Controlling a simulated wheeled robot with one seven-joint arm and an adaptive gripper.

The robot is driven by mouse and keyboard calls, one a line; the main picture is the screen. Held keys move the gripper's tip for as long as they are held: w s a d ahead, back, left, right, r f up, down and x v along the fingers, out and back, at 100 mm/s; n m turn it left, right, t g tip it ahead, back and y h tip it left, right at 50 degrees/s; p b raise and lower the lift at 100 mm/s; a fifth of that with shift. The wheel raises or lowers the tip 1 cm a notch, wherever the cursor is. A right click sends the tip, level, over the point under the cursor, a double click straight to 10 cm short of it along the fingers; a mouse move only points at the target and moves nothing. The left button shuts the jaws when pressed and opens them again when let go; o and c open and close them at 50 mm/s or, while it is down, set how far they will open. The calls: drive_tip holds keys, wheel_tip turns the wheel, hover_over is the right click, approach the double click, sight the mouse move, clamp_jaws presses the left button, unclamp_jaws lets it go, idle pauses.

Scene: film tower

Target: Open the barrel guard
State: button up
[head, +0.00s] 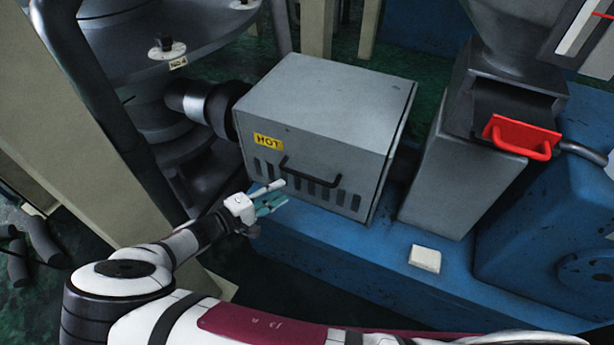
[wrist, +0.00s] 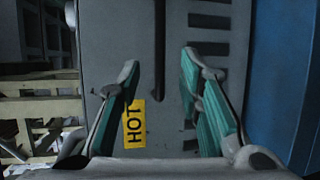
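The barrel guard (head: 320,115) is a grey metal box with a yellow HOT label (head: 268,141), a row of vent slots and a black bar handle (head: 311,172) on its front face. Its lid and front look closed. My gripper (head: 270,194) is in front of the lower left of this face, left of the handle. In the wrist view the teal fingers of my gripper (wrist: 157,88) are spread wide with nothing between them. The handle (wrist: 159,50) runs up the picture ahead, between the finger lines, and the label (wrist: 135,124) shows near the left finger. I cannot tell whether any finger touches the guard.
The guard stands over a blue machine base (head: 340,232). A grey hopper housing (head: 459,150) with a red handled tray (head: 521,137) stands to the right. A small white block (head: 425,258) lies on the base. A dark pipe (head: 205,105) and round tower flange (head: 165,45) are at left.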

sight(306, 175)
drive_tip(key=x, duration=1.1)
clamp_jaws()
